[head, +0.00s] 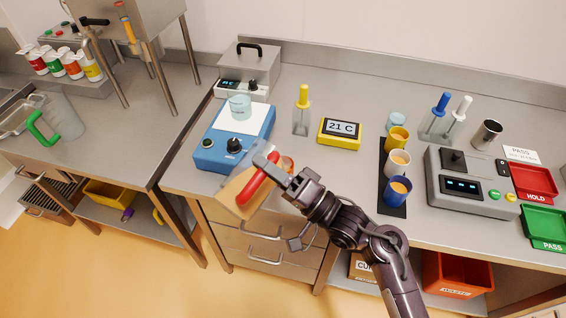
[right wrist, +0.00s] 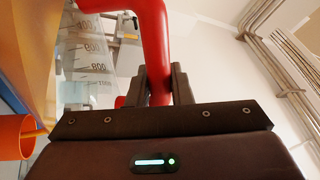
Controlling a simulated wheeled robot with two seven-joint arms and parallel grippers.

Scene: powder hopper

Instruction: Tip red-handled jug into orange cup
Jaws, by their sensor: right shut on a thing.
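My right gripper (head: 272,172) is shut on the red handle (head: 258,180) of a clear jug (head: 236,196). The jug hangs tilted over the bench's front edge, below the blue device. The handle also shows between the fingers in the right wrist view (right wrist: 154,45), with the jug's graduated wall (right wrist: 88,65) behind it. An orange cup (right wrist: 14,137) shows at the left of the right wrist view, apart from the fingers. My left gripper is out of view.
A blue stirrer (head: 209,155) carries a beaker (head: 240,107). A yellow timer-like display (head: 340,131) stands behind. Yellow (head: 397,139), white (head: 397,163) and blue (head: 397,190) cups stand on a dark mat (head: 393,208). A grey scale (head: 470,188) is right. A green-handled jug (head: 60,118) stands left.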

